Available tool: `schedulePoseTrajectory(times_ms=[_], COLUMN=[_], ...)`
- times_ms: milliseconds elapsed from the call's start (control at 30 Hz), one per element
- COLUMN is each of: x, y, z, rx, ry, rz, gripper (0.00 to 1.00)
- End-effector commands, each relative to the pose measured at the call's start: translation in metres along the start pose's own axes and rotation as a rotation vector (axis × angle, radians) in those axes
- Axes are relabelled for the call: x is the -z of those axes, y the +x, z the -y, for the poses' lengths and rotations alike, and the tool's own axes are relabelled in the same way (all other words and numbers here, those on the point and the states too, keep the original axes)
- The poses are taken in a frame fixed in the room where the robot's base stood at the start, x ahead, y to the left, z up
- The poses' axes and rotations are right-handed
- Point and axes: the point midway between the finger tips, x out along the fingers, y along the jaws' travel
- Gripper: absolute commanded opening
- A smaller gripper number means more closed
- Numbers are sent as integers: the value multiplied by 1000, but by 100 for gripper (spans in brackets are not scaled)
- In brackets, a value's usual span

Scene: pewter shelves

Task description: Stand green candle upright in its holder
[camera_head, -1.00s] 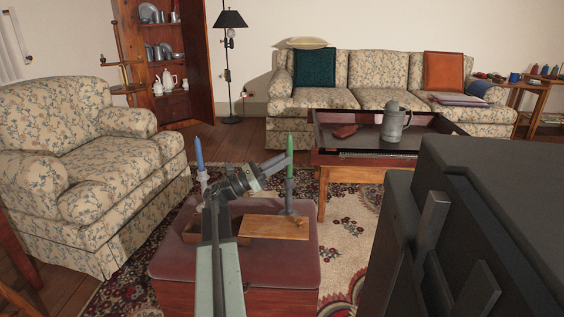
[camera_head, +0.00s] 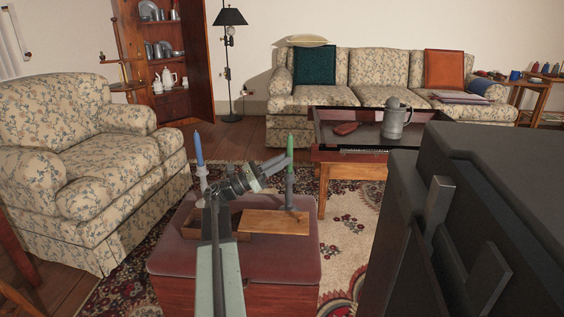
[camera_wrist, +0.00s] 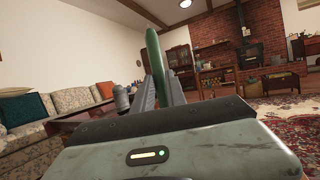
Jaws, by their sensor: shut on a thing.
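The green candle (camera_head: 290,145) is upright in the head view, in line with the dark grey candle holder (camera_head: 290,190) on the red-topped chest. My gripper (camera_head: 287,160) reaches in from the left and is shut on the candle at about its lower half. In the wrist view the candle (camera_wrist: 156,55) stands between the two dark fingers, with its tip above them. The candle's lower end is hidden by the fingers and the holder's top, so I cannot tell how far it is seated.
A blue candle (camera_head: 198,150) stands in a pale holder (camera_head: 203,180) left of my gripper. A wooden board (camera_head: 274,223) lies on the red-topped chest (camera_head: 180,258). Behind is a coffee table (camera_head: 350,172) with a pewter tankard (camera_head: 396,118). Floral seats stand left and behind.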

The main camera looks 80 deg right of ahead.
Motion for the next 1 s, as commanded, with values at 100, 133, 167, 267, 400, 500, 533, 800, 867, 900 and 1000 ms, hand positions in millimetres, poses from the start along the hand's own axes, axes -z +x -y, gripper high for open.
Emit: schedulePoseTrajectory(times_ms=[100, 133, 167, 267, 400, 500, 533, 800, 867, 900, 1000], x=[3, 4, 4, 6, 8, 8, 7, 7, 7, 7, 7], y=[-1, -2, -2, -3, -3, -3, -3, -3, -3, -3, -3], z=[0, 0, 0, 0, 0, 0, 0, 0, 0, 0, 0], rx=[0, 0, 0, 0, 0, 0, 0, 0, 0, 0, 0], ry=[0, 0, 0, 0, 0, 0, 0, 0, 0, 0, 0], rz=[0, 0, -1, -1, -1, -1, -1, -1, -1, -1, -2], gripper=[0, 0, 0, 0, 0, 0, 0, 42, 42, 42, 42])
